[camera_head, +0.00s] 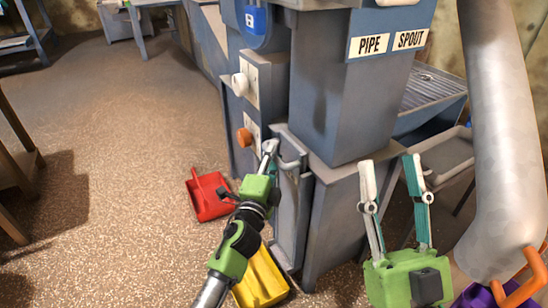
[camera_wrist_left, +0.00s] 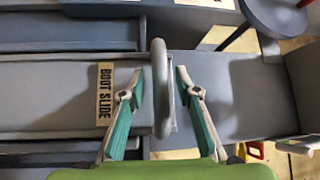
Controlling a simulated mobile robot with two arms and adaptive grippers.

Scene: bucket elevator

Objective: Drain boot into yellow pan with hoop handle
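The yellow pan (camera_head: 262,282) lies on the floor below the boot, partly hidden by my left arm; whether it has a hoop handle cannot be seen. A yellow bit shows in the left wrist view (camera_wrist_left: 256,150). The grey boot slide (camera_wrist_left: 232,95), labelled BOOT SLIDE, has a grey loop handle (camera_wrist_left: 162,90). My left gripper (camera_head: 268,150) is at this handle; the wrist view shows its fingers (camera_wrist_left: 160,78) open, one on each side, with small gaps. My right gripper (camera_head: 389,162) is open and empty in front of the casing at the right.
A red pan (camera_head: 210,195) lies on the floor to the left; a purple pan (camera_head: 476,296) is at the lower right corner. A thick grey pipe (camera_head: 500,130) hangs at the right. An orange knob (camera_head: 244,137) and white knob (camera_head: 240,84) stick out from the casing.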

